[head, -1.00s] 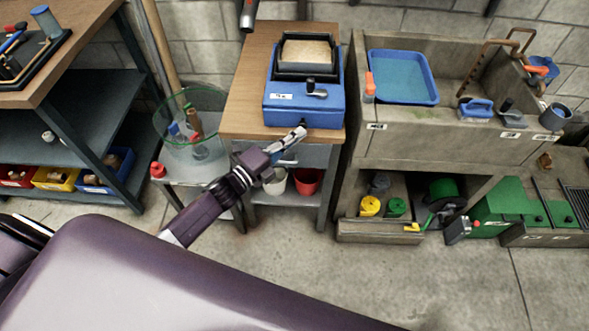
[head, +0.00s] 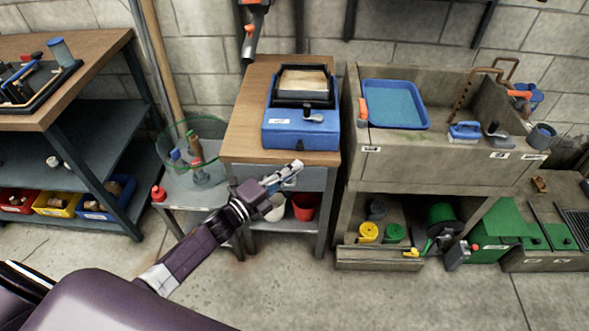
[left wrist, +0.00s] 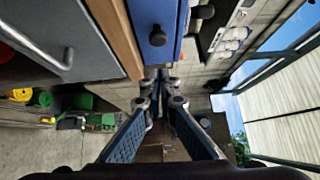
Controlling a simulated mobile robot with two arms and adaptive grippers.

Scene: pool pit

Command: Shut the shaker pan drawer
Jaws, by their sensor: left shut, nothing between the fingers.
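The blue shaker (head: 287,138) stands on a wooden-topped bench (head: 250,120), with a dark-framed pan (head: 305,82) on top and a dark lever on its front part. Below the bench top is a grey drawer front (head: 236,178), partly hidden by my left gripper (head: 297,166). In the left wrist view the grey front has a metal bar handle (left wrist: 42,50); the shaker's blue face (left wrist: 150,12) has a black knob. I cannot tell how far any drawer stands out. My left gripper (left wrist: 163,80) is shut and empty, before the bench front. My right gripper is not in view.
A concrete sink (head: 440,155) with a blue tray (head: 394,105) stands right of the bench. A wire basket (head: 195,150) and shelving (head: 85,150) stand left. White and red buckets (head: 306,205) sit under the bench. The floor in front is clear.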

